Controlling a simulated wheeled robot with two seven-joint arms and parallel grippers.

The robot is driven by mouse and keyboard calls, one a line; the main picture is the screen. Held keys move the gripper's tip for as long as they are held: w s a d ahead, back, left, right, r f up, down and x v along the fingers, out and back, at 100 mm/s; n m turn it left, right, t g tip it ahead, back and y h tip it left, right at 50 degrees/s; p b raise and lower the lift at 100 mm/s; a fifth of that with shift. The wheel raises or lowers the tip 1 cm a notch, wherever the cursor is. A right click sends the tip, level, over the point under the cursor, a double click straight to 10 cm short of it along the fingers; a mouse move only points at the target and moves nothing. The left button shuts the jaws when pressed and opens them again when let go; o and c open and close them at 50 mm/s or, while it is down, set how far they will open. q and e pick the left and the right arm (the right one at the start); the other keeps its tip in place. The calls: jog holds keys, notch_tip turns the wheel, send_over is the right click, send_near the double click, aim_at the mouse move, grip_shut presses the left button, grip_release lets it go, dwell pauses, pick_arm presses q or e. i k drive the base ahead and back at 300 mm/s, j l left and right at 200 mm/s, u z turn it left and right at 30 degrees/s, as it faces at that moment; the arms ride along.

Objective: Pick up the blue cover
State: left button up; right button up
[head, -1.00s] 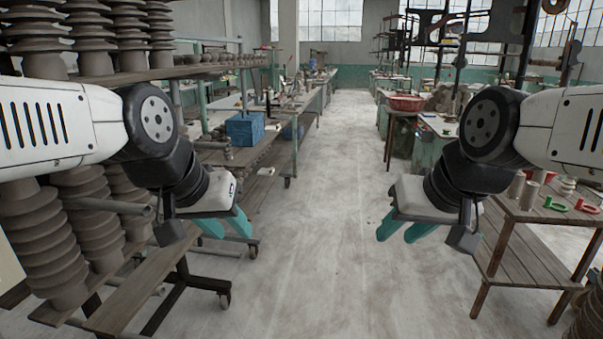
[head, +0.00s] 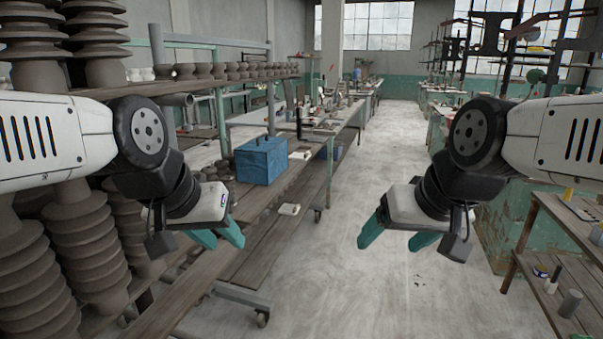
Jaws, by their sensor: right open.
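A blue box-shaped thing (head: 262,160) sits on the wooden shelf top left of centre. It is the only clearly blue thing near me; I cannot tell whether it is a cover or a box. My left gripper (head: 217,236) hangs below and in front of it, apart from it, with its two teal fingers apart and nothing between them. My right gripper (head: 397,237) hangs over the open aisle, well to the right of the blue thing, with its fingers spread and empty.
A wheeled wooden rack (head: 210,290) runs along the left, with stacked grey ribbed insulators (head: 90,240) close to my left arm. A wooden stand (head: 565,250) is at the right. The concrete aisle (head: 350,285) between is clear.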

aim_at(260, 161)
jog(key=i+l+u, duration=0.2)
jog(key=i, duration=0.15)
jog(key=i+l+u, duration=0.1)
jog(key=i+u, duration=0.25)
jog(key=u, duration=0.45)
jog(key=i+l+u, duration=0.15)
jog(key=u, duration=0.15)
jog(key=i+l+u, duration=0.1)
jog(key=l+u, duration=0.2)
jog(key=i+l+u, duration=0.1)
jog(key=l+u, duration=0.2)
jog(key=l, duration=0.15)
jog(key=i+l+u, duration=0.15)
jog(key=l, duration=0.7)
jog(key=i+l+u, duration=0.15)
jog(key=l, duration=0.7)
jog(key=i+l+u, duration=0.15)
jog(key=l, duration=1.65)
